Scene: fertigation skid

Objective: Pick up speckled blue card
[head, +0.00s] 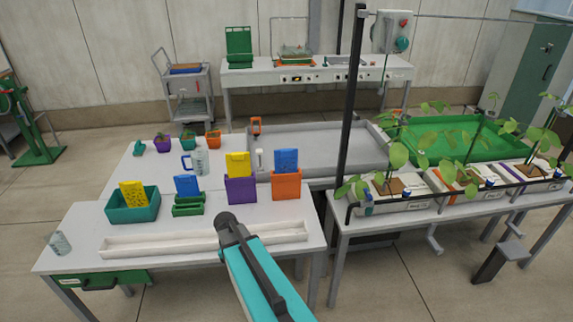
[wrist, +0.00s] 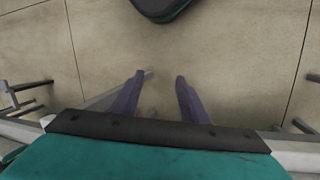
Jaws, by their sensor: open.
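Two blue cards show in the head view. One blue card (head: 187,185) stands in a green slotted rack (head: 188,207) at the middle of the near table. The other blue card (head: 286,160) stands upright in an orange bin (head: 286,186) to its right. Both have marks on the face, but they are too small to tell which is speckled. My gripper (wrist: 160,76) shows in the wrist view with its two purple fingers apart, empty, over bare floor. In the head view my arm reaches up from the bottom, and the fingers cannot be made out. Neither card is in the wrist view.
A yellow card (head: 133,194) stands in a teal box (head: 148,209), another yellow card (head: 238,163) in a purple bin (head: 240,190). A long white trough (head: 205,238) lies along the near table's front. A dark upright post (head: 347,110) and potted plants stand to the right.

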